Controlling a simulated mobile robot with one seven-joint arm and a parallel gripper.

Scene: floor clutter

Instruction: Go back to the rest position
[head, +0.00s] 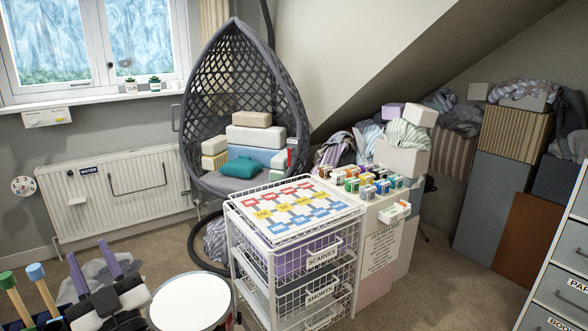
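My gripper (92,265) shows at the lower left of the head view. Its two purple fingers stand apart and point up and away from me, on black and white mounts. It is open, and I see nothing held between the fingers. A grey crumpled cloth (97,271) shows behind the fingers, seemingly on the floor. I cannot tell how far it is from them. The rest of my arm is mostly outside the picture.
A round white top (190,303) stands right of my gripper. Beside it is a white wire basket trolley (290,275). A hanging chair (243,100) with cushions and a radiator (120,190) stand behind. Grey drawers (562,262) are at right. Carpet (440,285) is clear before them.

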